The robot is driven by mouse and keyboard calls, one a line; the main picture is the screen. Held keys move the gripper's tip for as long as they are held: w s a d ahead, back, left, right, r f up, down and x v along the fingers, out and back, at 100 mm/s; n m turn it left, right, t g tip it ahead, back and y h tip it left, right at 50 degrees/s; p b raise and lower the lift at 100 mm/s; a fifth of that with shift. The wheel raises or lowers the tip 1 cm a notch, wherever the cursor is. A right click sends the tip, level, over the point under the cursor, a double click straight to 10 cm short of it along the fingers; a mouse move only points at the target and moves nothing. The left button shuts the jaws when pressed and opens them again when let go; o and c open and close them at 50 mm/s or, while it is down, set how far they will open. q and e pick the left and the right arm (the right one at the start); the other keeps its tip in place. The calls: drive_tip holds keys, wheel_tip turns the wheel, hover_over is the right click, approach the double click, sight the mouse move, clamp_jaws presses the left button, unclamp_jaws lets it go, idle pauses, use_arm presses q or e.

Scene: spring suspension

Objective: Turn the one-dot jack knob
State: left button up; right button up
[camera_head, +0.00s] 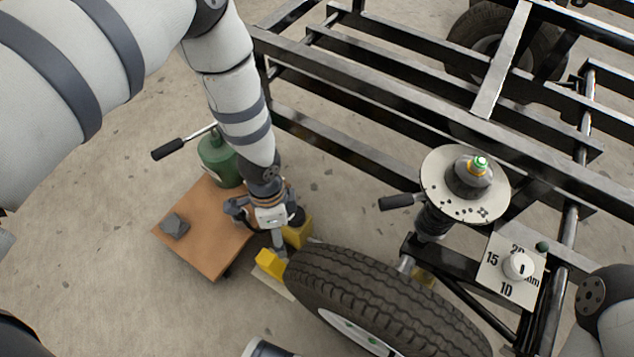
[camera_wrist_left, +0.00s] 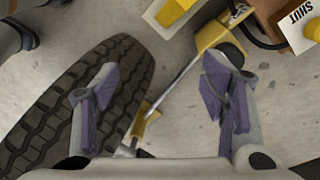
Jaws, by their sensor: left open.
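I cannot make out a knob with one dot in either view. In the head view my left gripper (camera_head: 284,232) points down beside the tyre (camera_head: 375,295), close to two yellow parts, one in front (camera_head: 270,262) and one behind (camera_head: 298,232). In the left wrist view my left gripper (camera_wrist_left: 162,92) is open and empty, with a metal rod (camera_wrist_left: 180,78) between its fingers. The rod runs from a yellow part (camera_wrist_left: 222,32) at the top to a small yellow piece (camera_wrist_left: 142,122) beside the tyre (camera_wrist_left: 75,95). My right gripper is out of view.
A green canister-like body (camera_head: 217,160) stands by a brown board (camera_head: 205,245) bearing a grey lump (camera_head: 175,227). A black frame (camera_head: 350,165) fills the right. A white dial plate (camera_head: 497,285) has a round knob (camera_head: 519,265).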

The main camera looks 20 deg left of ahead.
sight(295, 213)
use_arm(q)
drive_tip(key=w+a+f+m+t+y+b, duration=0.1)
drive_tip(key=w+a+f+m+b, duration=0.15)
drive_tip(key=w, duration=0.75)
drive_tip(key=f+b, duration=0.1)
drive_tip(key=f, duration=0.3)
drive_tip(key=f+b, duration=0.2)
drive_tip(key=f, duration=0.2)
drive_tip(key=f+b, duration=0.2)
drive_tip(key=f, duration=0.2)
drive_tip(key=shift+w, duration=0.3)
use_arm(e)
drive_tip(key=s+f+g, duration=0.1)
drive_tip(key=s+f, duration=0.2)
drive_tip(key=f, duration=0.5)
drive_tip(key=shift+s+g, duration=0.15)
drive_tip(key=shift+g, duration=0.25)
use_arm(q)
drive_tip(key=c, duration=1.1)
